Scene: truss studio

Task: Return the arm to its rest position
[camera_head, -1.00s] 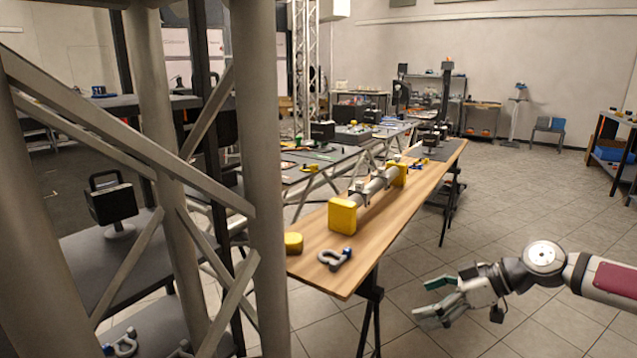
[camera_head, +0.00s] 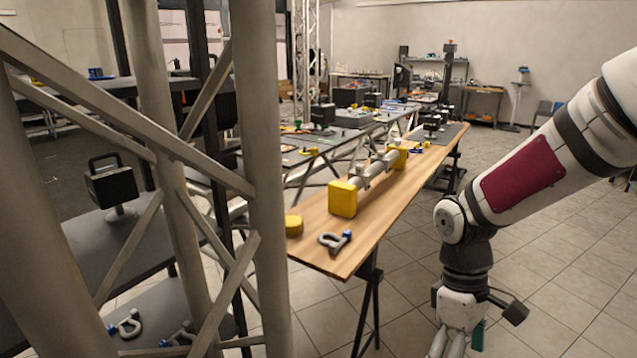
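My gripper (camera_head: 457,342) hangs at the bottom edge of the head view, right of the wooden table and pointing down. Its fingertips are cut off by the frame edge, so its opening does not show. My arm comes in from the upper right, bent at a joint above the gripper. Nothing held is visible.
A wooden table (camera_head: 390,220) bears yellow blocks (camera_head: 343,198), a metal tube (camera_head: 370,174) and a shackle (camera_head: 334,241). A grey truss (camera_head: 262,180) stands close at left. A black case (camera_head: 112,186) sits behind it. Tiled floor at right is clear.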

